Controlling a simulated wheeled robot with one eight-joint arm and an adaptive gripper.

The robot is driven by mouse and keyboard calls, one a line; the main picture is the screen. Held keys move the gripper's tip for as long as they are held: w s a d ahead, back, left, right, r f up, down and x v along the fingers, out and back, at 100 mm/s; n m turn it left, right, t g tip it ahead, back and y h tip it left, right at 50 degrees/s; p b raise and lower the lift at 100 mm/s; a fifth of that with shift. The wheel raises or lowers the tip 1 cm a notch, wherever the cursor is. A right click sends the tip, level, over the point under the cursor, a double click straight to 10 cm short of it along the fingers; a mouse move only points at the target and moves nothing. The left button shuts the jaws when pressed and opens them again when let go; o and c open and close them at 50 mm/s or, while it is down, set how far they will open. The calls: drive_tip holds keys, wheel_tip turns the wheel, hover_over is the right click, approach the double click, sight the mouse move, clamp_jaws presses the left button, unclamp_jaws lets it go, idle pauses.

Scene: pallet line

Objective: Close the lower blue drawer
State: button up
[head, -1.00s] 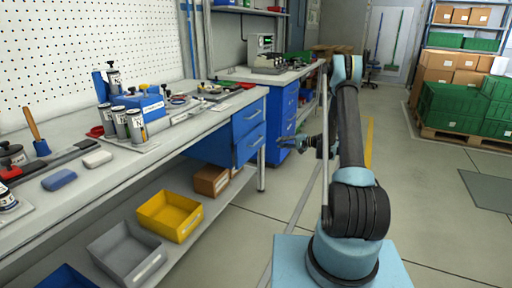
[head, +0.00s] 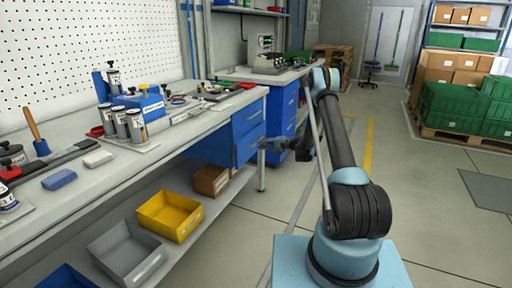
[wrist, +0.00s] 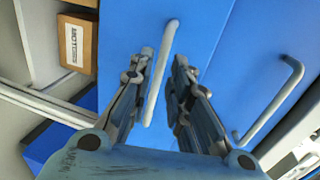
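The lower blue drawer (head: 246,148) is under the workbench's right end, below the upper blue drawer (head: 248,117). How far it stands out is hard to judge. My gripper (head: 262,143) is at its front in the head view. In the wrist view, the lower drawer's front (wrist: 120,45) fills the middle, and its grey bar handle (wrist: 170,38) runs between the two fingers of my open gripper (wrist: 164,58). Contact between fingers and handle cannot be told. The upper drawer's handle (wrist: 275,98) is to the right, clear of the fingers.
The workbench (head: 190,128) carries cans and tools. Its lower shelf holds a yellow bin (head: 170,214), a grey bin (head: 127,252) and a cardboard box (head: 210,180). A second blue drawer cabinet (head: 283,112) stands behind my gripper. The floor to the right is open.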

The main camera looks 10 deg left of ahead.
drive_tip(key=shift+x, duration=2.45)
drive_tip(key=shift+c, duration=0.6)
clamp_jaws()
